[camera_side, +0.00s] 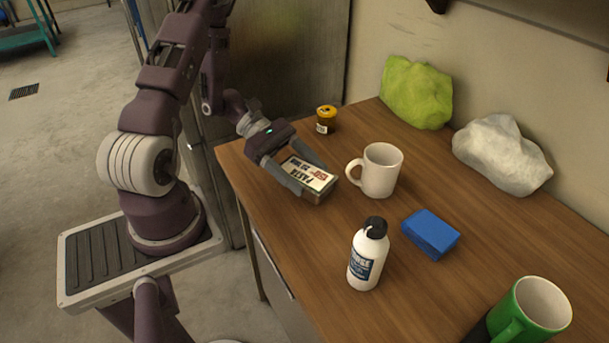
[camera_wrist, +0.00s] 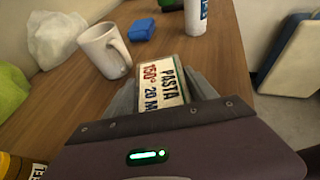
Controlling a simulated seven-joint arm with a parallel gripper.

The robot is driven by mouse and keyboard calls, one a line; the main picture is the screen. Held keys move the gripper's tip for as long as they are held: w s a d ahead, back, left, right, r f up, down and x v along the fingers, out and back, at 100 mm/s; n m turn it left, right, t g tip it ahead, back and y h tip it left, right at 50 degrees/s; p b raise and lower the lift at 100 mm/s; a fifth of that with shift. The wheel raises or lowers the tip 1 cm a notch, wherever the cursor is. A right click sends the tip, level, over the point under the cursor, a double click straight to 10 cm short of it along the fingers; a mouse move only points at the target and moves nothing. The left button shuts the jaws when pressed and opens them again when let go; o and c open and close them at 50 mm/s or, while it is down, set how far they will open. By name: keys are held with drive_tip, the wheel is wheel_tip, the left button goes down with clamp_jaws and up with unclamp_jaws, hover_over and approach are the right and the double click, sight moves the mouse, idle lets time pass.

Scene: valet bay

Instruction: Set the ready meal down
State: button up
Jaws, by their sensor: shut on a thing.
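The ready meal (camera_side: 312,176) is a small box with a white label reading PASTA. My gripper (camera_side: 309,182) is shut on it, with one finger along each side. The box is low over the wooden table (camera_side: 305,265), near its left edge; I cannot tell whether it touches the wood. In the wrist view the ready meal (camera_wrist: 163,84) sticks out ahead of the gripper (camera_wrist: 166,92), its label facing up. Its near end is hidden by the gripper body.
A white mug (camera_side: 381,171) stands close to the right of the box. A white bottle (camera_side: 368,254), a blue sponge-like block (camera_side: 431,233) and a green mug (camera_side: 532,312) stand nearer the camera.

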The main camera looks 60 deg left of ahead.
drive_tip(key=shift+f, duration=0.35)
drive_tip(key=o, duration=1.7)
drive_tip(key=shift+f, duration=0.1)
